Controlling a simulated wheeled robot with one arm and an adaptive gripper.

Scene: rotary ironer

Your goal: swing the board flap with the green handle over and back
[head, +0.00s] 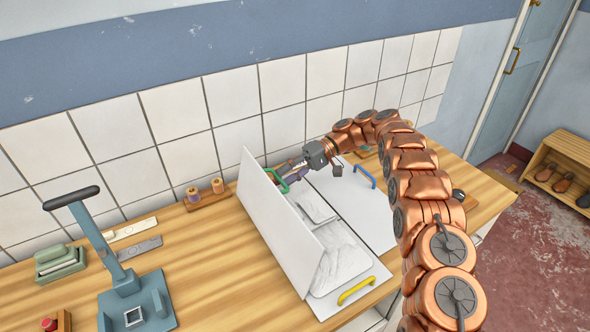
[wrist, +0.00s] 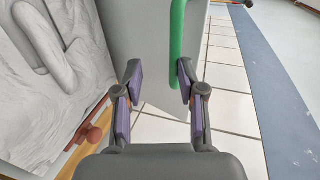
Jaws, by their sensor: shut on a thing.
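The board flap (head: 275,225) is a white panel standing up steeply from the ironing board, tilted a little. The green handle (head: 283,182) is at its far upper end. In the wrist view the green handle (wrist: 177,40) runs down beside the right finger of my gripper (wrist: 160,85). The grey panel of the flap (wrist: 140,40) shows behind the fingers. The exact contact is partly hidden by the fingers.
A white pressing surface with a yellow handle (head: 356,290) lies right of the flap. A blue handle (head: 365,176) is on a flat white board behind it. A blue-grey lever press (head: 125,285) stands at left. Thread spools (head: 205,192) stand near the tiled wall.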

